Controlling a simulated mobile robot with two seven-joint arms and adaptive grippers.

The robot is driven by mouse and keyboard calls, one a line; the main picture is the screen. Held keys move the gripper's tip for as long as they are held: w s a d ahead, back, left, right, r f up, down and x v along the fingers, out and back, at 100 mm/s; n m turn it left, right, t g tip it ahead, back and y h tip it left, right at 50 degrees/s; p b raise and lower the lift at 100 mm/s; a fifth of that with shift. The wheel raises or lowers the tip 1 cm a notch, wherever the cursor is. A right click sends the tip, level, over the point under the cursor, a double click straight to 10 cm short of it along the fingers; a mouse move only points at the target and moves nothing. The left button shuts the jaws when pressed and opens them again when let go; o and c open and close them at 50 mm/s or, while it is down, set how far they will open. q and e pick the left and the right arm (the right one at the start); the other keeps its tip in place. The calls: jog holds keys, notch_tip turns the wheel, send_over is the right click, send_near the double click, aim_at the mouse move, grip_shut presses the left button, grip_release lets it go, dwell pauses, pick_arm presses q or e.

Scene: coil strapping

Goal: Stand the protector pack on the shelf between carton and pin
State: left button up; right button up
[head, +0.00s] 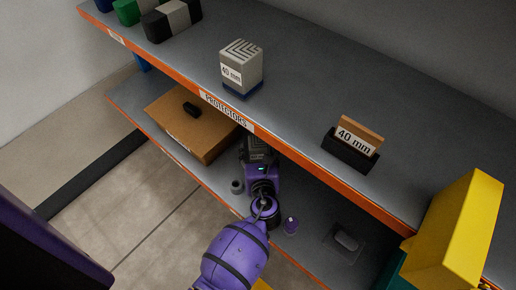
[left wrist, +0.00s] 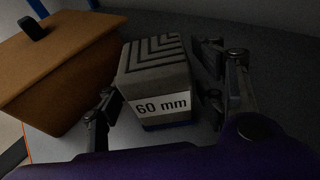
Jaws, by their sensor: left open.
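The protector pack (left wrist: 155,78) is a grey block with dark chevrons on top, a "60 mm" label and a blue base. In the left wrist view it stands upright on the lower shelf, beside the brown carton (left wrist: 62,68). My left gripper (left wrist: 163,85) is open, one finger on each side of the pack; I cannot tell whether they touch it. In the head view the left gripper (head: 258,152) reaches under the upper shelf, just right of the carton (head: 195,127). A short purple peg (head: 290,225) stands nearer; whether it is the pin is unclear. My right gripper is not in view.
The upper shelf (head: 310,90), with an orange front edge, overhangs the lower one. It carries another grey pack (head: 241,68) marked "40 mm" and a "40 mm" card in a black holder (head: 350,152). A grey cylinder (head: 237,187) stands near the arm. A yellow block (head: 460,235) is at right.

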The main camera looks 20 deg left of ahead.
pick_arm(q)
jog(key=shift+r, duration=0.3)
jog(key=p+v, duration=0.3)
jog(key=v, duration=0.8)
jog(key=shift+s+p, duration=0.2)
jog(key=shift+p, duration=0.15)
jog(key=shift+s+d+r, duration=0.1)
jog(key=shift+s+d, duration=0.1)
jog(key=shift+s, duration=0.05)
